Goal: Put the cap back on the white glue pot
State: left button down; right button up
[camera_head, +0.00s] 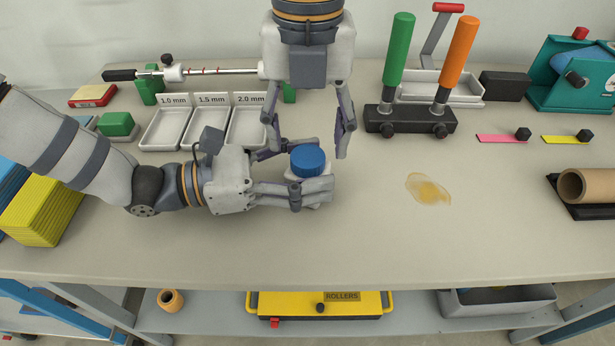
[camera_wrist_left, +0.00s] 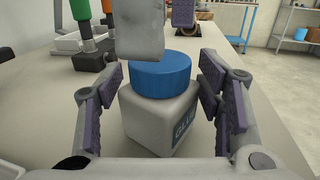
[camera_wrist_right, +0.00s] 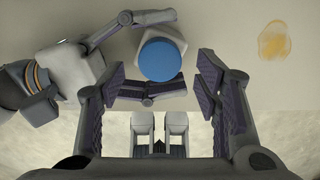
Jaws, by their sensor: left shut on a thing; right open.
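The white glue pot (camera_wrist_left: 160,122) stands upright on the table, with the word GLUE partly visible on its side. The blue cap (camera_head: 308,160) sits level on top of it; it also shows in the left wrist view (camera_wrist_left: 161,76). My left gripper (camera_head: 300,180) is shut on the pot, its fingers around the sides below the cap. My right gripper (camera_head: 308,143) points down from above, open and empty, with its fingers apart near the cap. In the right wrist view, the cap (camera_wrist_right: 160,60) shows beyond the right fingertips. Most of the pot is hidden in the head view.
A yellowish glue puddle (camera_head: 428,190) lies on the table to the right. Grey labelled trays (camera_head: 168,130) stand at the back left. A black stand (camera_head: 410,123) with green and orange handled rollers is behind right. The front table strip is clear.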

aim_at(307, 156)
jog(key=shift+r, duration=0.7)
jog(key=shift+c, duration=0.3)
notch_tip(307, 156, up, 4)
jog(key=shift+f, duration=4.3)
jog(key=c, duration=1.2)
jog(key=o, duration=1.3)
jog(key=shift+c, duration=0.2)
